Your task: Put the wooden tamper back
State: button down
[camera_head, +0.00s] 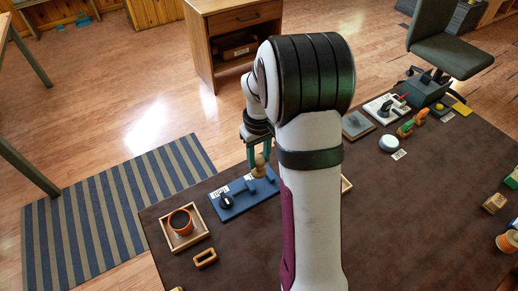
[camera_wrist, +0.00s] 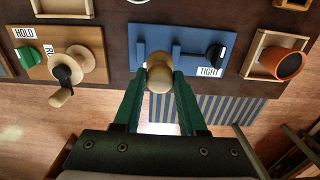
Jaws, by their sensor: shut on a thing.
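The wooden tamper (camera_wrist: 159,78) shows as a pale round wooden knob between my green fingers in the wrist view. In the head view the tamper (camera_head: 260,170) hangs below the fingertips, seen against the blue board (camera_head: 243,203). My gripper (camera_head: 258,150) is shut on the tamper. In the wrist view the blue board (camera_wrist: 195,35) lies beyond the fingertips, with blue uprights (camera_wrist: 176,51) and a black knob (camera_wrist: 215,52) beside a TIGHT label. The tamper's lower end is hidden in the wrist view, and I cannot tell whether it touches the board.
A wooden ring block (camera_head: 205,258) lies in front. A wooden board with a crank reel (camera_wrist: 92,55) is on the other side. The dark tabletop (camera_head: 400,220) has free room.

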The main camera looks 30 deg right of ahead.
aim_at(259, 170)
jog(key=shift+f, duration=2.7)
jog(key=shift+f, duration=0.25)
jog(key=shift+c, duration=1.9)
grip_release()
jog(key=shift+r, duration=0.1)
